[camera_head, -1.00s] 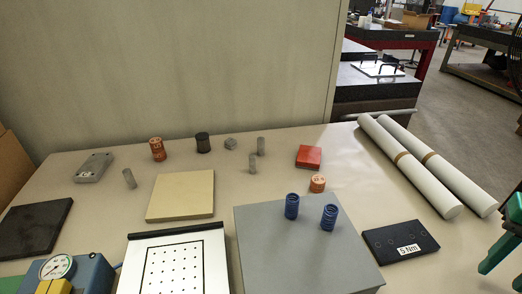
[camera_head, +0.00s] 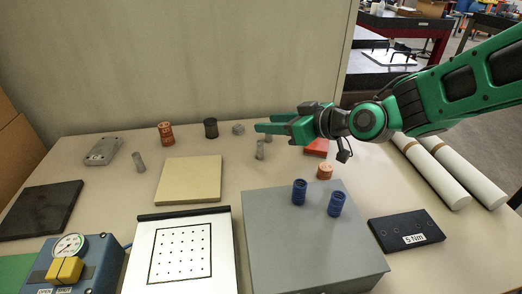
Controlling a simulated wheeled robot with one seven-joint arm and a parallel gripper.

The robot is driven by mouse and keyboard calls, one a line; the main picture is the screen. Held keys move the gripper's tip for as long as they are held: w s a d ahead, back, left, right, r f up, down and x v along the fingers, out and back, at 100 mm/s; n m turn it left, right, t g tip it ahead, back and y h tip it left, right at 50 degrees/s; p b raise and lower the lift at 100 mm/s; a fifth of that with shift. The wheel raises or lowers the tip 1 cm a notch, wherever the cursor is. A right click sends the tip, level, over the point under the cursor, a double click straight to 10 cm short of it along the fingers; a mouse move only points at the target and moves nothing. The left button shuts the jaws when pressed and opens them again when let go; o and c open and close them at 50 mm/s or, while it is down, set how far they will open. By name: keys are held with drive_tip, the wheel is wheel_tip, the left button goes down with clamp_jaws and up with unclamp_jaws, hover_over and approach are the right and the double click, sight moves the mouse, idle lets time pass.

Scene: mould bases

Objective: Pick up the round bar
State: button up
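Small grey cylinders stand upright on the beige table: one (camera_head: 139,162) at the left, one (camera_head: 260,150) right of centre, and one (camera_head: 268,138) just behind it, partly covered by my gripper. A short, squat grey piece (camera_head: 238,129) sits to their left. I cannot tell for sure which of these is the round bar. My green gripper (camera_head: 264,123) reaches in from the right, above the two right-hand cylinders. Its two fingers point left and show apart, with nothing seen between them.
A grey box (camera_head: 310,245) with two blue springs (camera_head: 300,192) stands in front. A beige block (camera_head: 190,181), orange stacks (camera_head: 166,133), a black cylinder (camera_head: 210,128) and a red block (camera_head: 316,147) are nearby. Two white rolls (camera_head: 445,180) lie right.

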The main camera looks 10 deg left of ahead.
approach(252, 153)
drive_tip(key=shift+w+a+r, duration=0.7)
drive_tip(key=shift+a+r, duration=0.15)
drive_tip(key=shift+a, duration=0.05)
drive_tip(key=shift+x, duration=3.8)
drive_tip(key=shift+r, duration=0.15)
clamp_jaws()
